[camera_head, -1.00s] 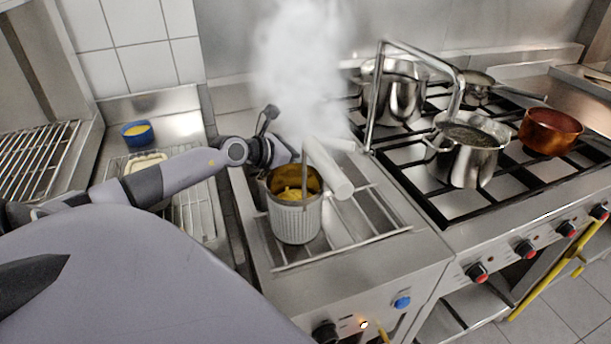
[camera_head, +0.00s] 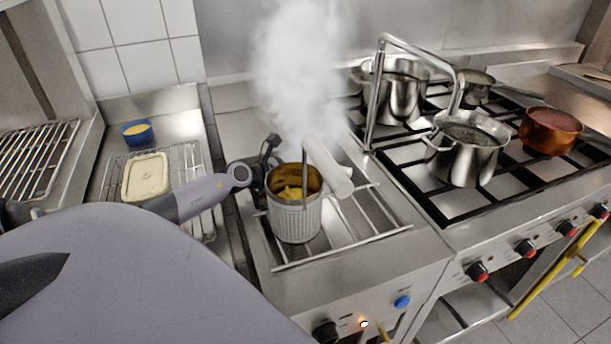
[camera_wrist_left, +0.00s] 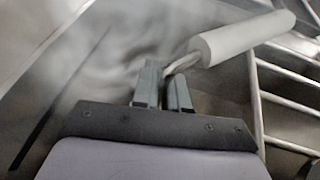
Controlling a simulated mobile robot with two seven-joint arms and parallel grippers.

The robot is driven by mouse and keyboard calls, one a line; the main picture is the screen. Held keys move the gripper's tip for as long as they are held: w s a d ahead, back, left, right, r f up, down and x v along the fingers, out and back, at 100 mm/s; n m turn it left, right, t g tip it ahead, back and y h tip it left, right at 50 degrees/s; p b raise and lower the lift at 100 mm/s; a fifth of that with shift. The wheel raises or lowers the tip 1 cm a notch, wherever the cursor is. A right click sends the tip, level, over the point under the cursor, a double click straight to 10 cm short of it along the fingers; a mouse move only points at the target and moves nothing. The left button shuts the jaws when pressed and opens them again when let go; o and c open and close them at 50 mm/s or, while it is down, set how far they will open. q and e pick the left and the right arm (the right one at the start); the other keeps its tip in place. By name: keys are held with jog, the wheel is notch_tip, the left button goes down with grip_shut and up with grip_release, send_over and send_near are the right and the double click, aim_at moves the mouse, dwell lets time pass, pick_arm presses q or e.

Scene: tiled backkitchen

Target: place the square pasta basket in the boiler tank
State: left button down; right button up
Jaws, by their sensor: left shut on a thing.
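The grey ribbed pasta basket (camera_head: 295,220) looks round rather than square in the head view and holds yellow pasta. It is upright over the boiler tank (camera_head: 345,236), near the left side of its opening. Its white handle grip (camera_head: 328,168) slants above it on a metal rod. My left gripper (camera_head: 270,172) is at the basket's left rear; its fingertips are partly hidden there. In the left wrist view my left gripper (camera_wrist_left: 164,88) is shut on the metal rod beside the white grip (camera_wrist_left: 243,38). My right gripper is not in view.
White steam rises behind the basket. A tap (camera_head: 372,100) stands at the tank's right rear. The stove (camera_head: 500,178) on the right carries several pots, including a copper one (camera_head: 550,130). A blue bowl (camera_head: 137,132) and cream tray (camera_head: 146,177) are on the left.

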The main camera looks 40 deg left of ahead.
pick_arm(q)
jog(key=c, duration=1.2)
grip_release()
jog(key=shift+o, duration=0.2)
jog(key=v, duration=1.2)
